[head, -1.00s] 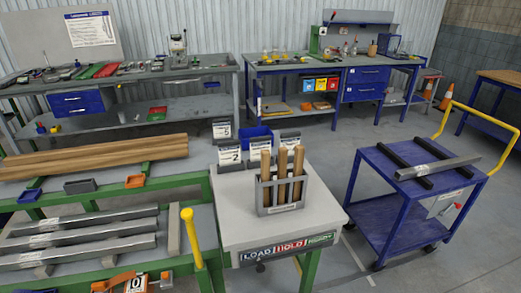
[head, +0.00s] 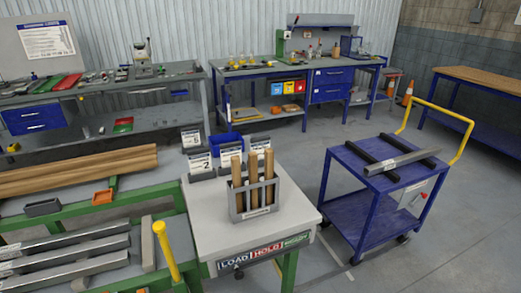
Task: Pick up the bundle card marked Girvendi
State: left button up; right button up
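Several white bundle cards stand in dark holders at the back of the small grey table (head: 290,215). One front card (head: 200,163) is marked 2. Another card (head: 229,156) stands to its right, partly behind the wooden handles. A card (head: 191,139) stands further back on the left, and one more (head: 259,143) on the right. The printed names are too small to read, so I cannot tell which is marked Girvendi. Neither of my grippers shows in the head view.
A grey rack (head: 238,206) with upright wooden handles stands in front of the cards. A blue bin (head: 222,141) sits behind them. A yellow post (head: 166,250) rises at the table's left. A blue cart (head: 352,200) stands to the right, with clear floor between.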

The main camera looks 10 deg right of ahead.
aim_at(200, 161)
jog(key=u, duration=1.75)
jog(key=z, duration=1.5)
jog(key=i+l+z, duration=0.2)
jog(key=z, duration=0.15)
jog(key=i+l+z, duration=0.35)
jog(key=k+j, duration=0.1)
